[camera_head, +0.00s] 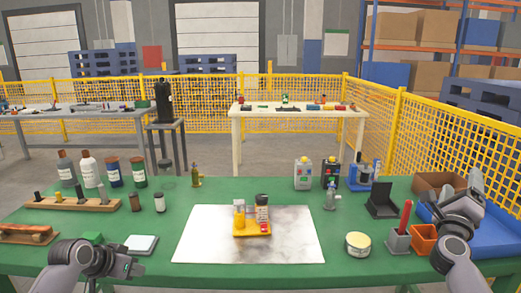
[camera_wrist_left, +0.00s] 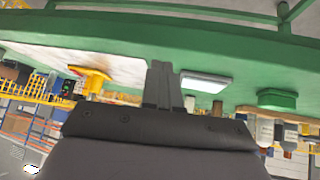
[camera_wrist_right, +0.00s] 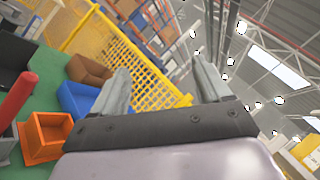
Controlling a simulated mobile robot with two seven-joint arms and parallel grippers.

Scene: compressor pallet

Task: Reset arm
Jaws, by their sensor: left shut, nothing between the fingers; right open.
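My left gripper (camera_head: 138,270) is low over the front left of the green table (camera_head: 90,262), next to a small white scale-like box (camera_head: 141,244). In the left wrist view its fingers (camera_wrist_left: 161,82) are together with nothing between them. My right gripper (camera_head: 477,188) is raised at the right end of the table, in front of the blue tray (camera_head: 497,250). In the right wrist view its two fingers (camera_wrist_right: 162,88) are spread wide apart and empty.
A yellow tray (camera_head: 252,232) with bottles sits on a white sheet (camera_head: 196,238) mid-table. Several bottles (camera_head: 88,170) stand at back left.

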